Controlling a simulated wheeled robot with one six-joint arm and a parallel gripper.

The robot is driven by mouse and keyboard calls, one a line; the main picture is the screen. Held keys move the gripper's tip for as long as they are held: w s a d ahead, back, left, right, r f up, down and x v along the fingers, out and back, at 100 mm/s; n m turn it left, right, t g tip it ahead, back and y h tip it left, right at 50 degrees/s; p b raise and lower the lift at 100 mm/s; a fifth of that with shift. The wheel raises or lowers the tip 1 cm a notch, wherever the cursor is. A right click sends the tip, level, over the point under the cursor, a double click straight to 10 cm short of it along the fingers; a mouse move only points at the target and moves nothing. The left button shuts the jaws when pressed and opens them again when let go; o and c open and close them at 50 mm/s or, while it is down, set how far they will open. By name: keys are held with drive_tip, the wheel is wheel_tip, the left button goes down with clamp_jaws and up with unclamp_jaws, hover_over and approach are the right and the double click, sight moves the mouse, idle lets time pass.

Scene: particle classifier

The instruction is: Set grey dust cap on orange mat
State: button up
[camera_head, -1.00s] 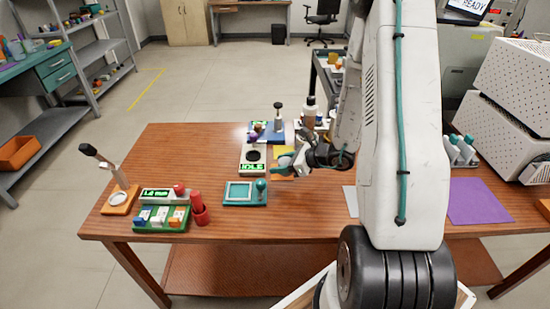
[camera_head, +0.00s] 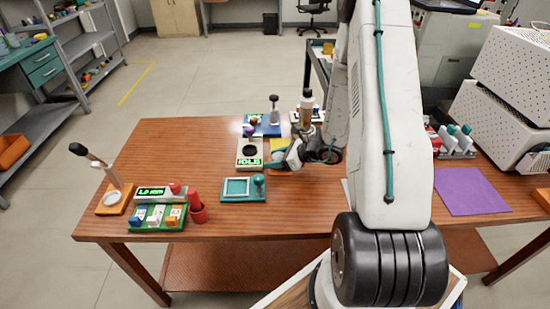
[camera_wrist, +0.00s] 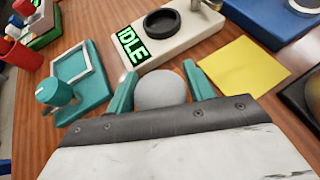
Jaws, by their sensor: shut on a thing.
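My gripper (camera_head: 284,163) is low over the table, just in front of the yellow mat. In the wrist view its teal fingers (camera_wrist: 158,84) are shut on the grey dust cap (camera_wrist: 160,91), a rounded grey piece between them. In the head view the cap is hidden or too small to make out.
A yellow mat (camera_wrist: 243,66) lies beside the gripper. The IDLE device (camera_head: 250,152) and a teal tray (camera_head: 243,188) stand close by. A purple mat (camera_head: 472,192) lies at right, bare. White perforated boxes (camera_head: 510,95) stand behind it. My arm hides the middle of the table.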

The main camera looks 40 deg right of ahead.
drive_tip(key=o, duration=0.9)
drive_tip(key=shift+o, duration=0.2)
drive_tip(key=shift+r, duration=0.1)
